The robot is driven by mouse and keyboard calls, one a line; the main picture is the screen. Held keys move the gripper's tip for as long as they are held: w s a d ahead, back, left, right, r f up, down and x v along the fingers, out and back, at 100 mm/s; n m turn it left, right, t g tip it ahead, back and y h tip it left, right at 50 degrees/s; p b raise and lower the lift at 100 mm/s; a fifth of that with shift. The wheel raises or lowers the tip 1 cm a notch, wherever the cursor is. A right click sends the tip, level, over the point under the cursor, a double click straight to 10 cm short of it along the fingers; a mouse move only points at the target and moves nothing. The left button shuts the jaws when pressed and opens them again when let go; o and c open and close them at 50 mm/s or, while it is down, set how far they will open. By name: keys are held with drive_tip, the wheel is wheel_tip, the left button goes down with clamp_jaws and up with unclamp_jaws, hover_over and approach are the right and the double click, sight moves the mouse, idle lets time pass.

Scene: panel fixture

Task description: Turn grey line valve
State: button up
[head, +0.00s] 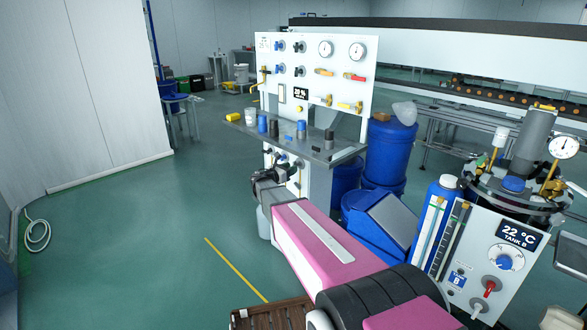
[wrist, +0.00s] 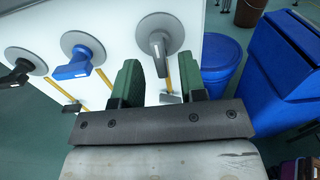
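In the wrist view, the grey valve (wrist: 158,45) is on the white panel, a round grey disc with a grey lever handle pointing downward. My gripper (wrist: 160,70) is open, with its two green fingers apart. The end of the grey handle shows in the gap between the fingers; I cannot tell whether they touch it. Nothing is gripped. In the head view, my gripper (head: 266,180) is low at the panel, below its shelf. The grey valve is hard to make out there.
A blue valve (wrist: 80,66) and a black valve (wrist: 20,72) sit left of the grey one. The shelf (head: 320,151) with several small containers juts out above my gripper. Blue bins (wrist: 285,60) and a blue drum (wrist: 220,55) stand to the right.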

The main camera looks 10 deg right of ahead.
drive_tip(key=v, duration=0.8)
drive_tip(key=shift+d, duration=0.1)
drive_tip(key=s+d+f+m+g+y, duration=0.3)
drive_tip(key=s+f+m, duration=0.2)
drive_tip(key=s+m, duration=0.15)
drive_tip(key=s+d+f+m+g+y, duration=0.25)
drive_tip(key=s+f+m, duration=0.2)
drive_tip(key=s, duration=0.35)
drive_tip(key=s+a+f+m+g+y, duration=0.1)
drive_tip(key=s+a+m+y, duration=0.2)
drive_tip(key=s+m+y, duration=0.2)
drive_tip(key=s+a+f+m+g+y, duration=0.2)
drive_tip(key=s+m+y, duration=0.3)
drive_tip(key=s+m, duration=0.3)
drive_tip(key=shift+s+a, duration=0.3)
drive_tip(key=shift+a, duration=0.25)
